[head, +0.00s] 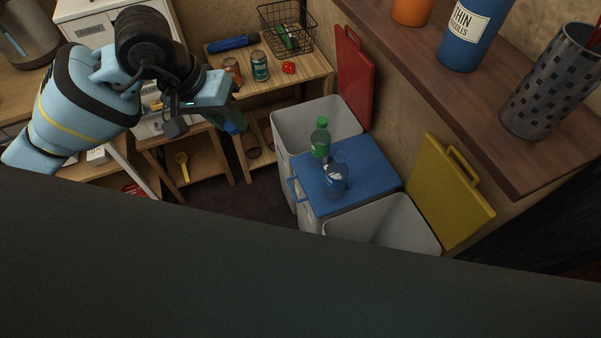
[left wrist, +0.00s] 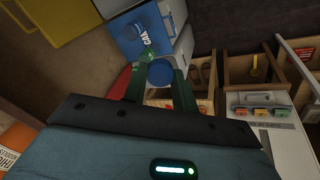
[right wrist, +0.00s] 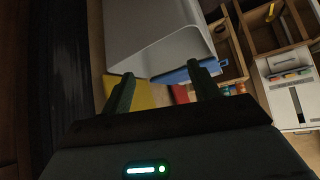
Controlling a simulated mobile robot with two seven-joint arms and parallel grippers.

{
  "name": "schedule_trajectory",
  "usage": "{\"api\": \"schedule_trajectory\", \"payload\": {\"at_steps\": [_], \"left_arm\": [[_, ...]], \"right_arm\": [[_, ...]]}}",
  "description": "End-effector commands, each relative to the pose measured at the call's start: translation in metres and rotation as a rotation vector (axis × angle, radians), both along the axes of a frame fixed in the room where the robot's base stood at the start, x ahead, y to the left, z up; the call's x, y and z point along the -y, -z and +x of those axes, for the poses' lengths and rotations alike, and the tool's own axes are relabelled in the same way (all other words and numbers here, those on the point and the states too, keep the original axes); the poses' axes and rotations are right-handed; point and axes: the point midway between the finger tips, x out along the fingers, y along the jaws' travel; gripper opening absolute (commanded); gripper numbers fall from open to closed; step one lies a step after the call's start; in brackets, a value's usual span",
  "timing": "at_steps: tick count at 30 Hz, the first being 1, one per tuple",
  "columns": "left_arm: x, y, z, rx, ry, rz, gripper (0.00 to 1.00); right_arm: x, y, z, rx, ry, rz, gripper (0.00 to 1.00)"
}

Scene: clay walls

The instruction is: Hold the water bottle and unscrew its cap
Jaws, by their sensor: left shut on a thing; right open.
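My left gripper (head: 236,112) is shut, with a round blue cap (left wrist: 161,72) between its fingertips in the left wrist view. The blue piece also shows under the gripper in the head view (head: 232,128). The body of the bottle it belongs to is mostly hidden. A clear bottle (head: 336,180) and a green-capped bottle (head: 320,139) stand upright on the blue bin lid (head: 372,172), apart from my gripper. My right gripper (right wrist: 162,88) is open and empty in the right wrist view; it is outside the head view.
A white bin with a raised red lid (head: 354,76) and one with a raised yellow lid (head: 450,190) flank the blue-lidded bin. A wooden shelf (head: 440,80) with canisters is at right. Cans and a wire basket (head: 286,28) stand on the back table.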

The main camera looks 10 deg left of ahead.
Motion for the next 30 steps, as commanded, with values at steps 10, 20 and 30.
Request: {"api": "schedule_trajectory", "payload": {"at_steps": [10,20,30], "left_arm": [[0.01,0.19,0.018,-0.031,-0.176,0.003,0.0],[0.02,0.322,0.033,-0.012,-0.332,0.001,0.0],[0.023,0.354,0.039,-0.003,-0.373,0.001,0.0]], "right_arm": [[-0.003,0.095,-0.061,-0.177,-0.001,0.003,0.77],[-0.006,0.151,-0.061,-0.201,0.002,0.011,0.77],[-0.007,0.161,-0.055,-0.195,0.002,0.013,0.77]]}}
